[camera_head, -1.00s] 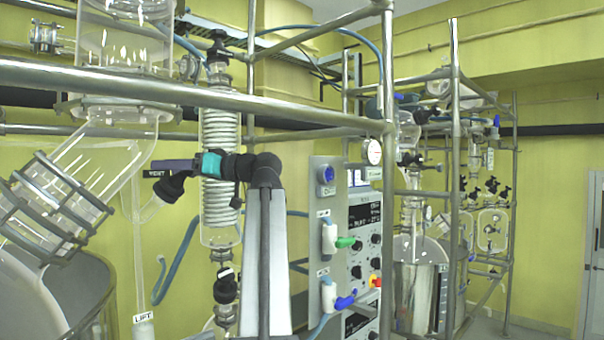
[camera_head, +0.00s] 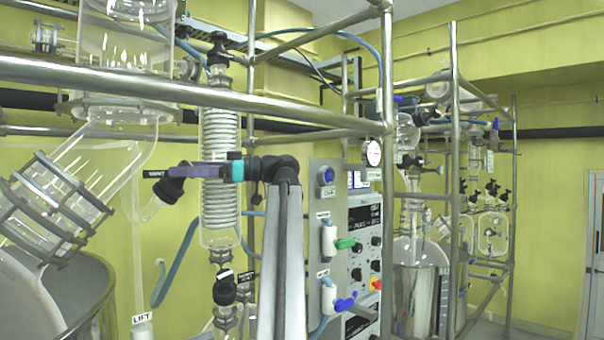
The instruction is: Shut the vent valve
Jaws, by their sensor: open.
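The vent valve (camera_head: 171,188) is a black knob on a slanted glass side arm, left of the coiled glass condenser. A small dark tag reading VENT (camera_head: 155,173) sits at its upper left. My gripper (camera_head: 178,171) comes in from the right, with purple fingers and a teal band, and passes in front of the condenser. Its fingertips overlap the upper part of the black knob in the picture. The fingers are seen edge-on, and I cannot tell whether they touch the knob or straddle it. The jaws are open.
The coiled condenser (camera_head: 220,150) stands behind my gripper. A steel frame bar (camera_head: 200,93) crosses above my arm. A large glass vessel (camera_head: 60,205) is at the left. A control panel (camera_head: 330,210) with green and blue valve handles stands to the right.

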